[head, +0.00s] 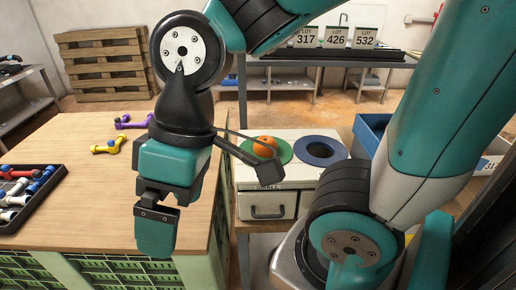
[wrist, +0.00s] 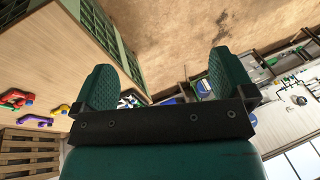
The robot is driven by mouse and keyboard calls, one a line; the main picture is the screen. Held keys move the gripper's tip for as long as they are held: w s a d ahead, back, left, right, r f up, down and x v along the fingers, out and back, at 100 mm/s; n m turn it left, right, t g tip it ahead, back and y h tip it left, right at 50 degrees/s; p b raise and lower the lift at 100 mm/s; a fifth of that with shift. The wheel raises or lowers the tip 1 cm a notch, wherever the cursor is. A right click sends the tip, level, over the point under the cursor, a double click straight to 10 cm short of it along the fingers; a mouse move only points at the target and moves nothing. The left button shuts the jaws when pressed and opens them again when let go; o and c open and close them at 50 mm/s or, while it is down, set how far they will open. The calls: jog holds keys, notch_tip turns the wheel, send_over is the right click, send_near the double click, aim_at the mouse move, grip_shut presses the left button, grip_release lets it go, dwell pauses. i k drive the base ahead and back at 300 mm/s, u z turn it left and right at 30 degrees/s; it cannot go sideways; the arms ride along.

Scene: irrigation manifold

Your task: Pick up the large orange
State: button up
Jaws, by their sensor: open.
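One orange (head: 265,147) shows in the head view, on the green ring (head: 283,152) at the left of a white cabinet top. A thin dark bar of my arm's end passes close in front of it, so part of its outline is hidden. My gripper (head: 155,222) is to the left of the orange, over the right part of the wooden bench top, apart from it. In the wrist view my gripper (wrist: 163,84) has its two green fingers wide apart with nothing between them. I cannot make out the orange in the wrist view.
A blue ring (head: 320,151) lies right of the green one. The wooden bench (head: 85,190) holds a black tray (head: 45,205) of fittings, with yellow (head: 110,145) and purple (head: 133,122) fittings loose. A blue bin (head: 370,130) stands right of the cabinet (head: 268,204).

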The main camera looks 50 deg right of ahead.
aim_at(260, 150)
jog(key=z, duration=1.05)
jog(key=i, duration=0.2)
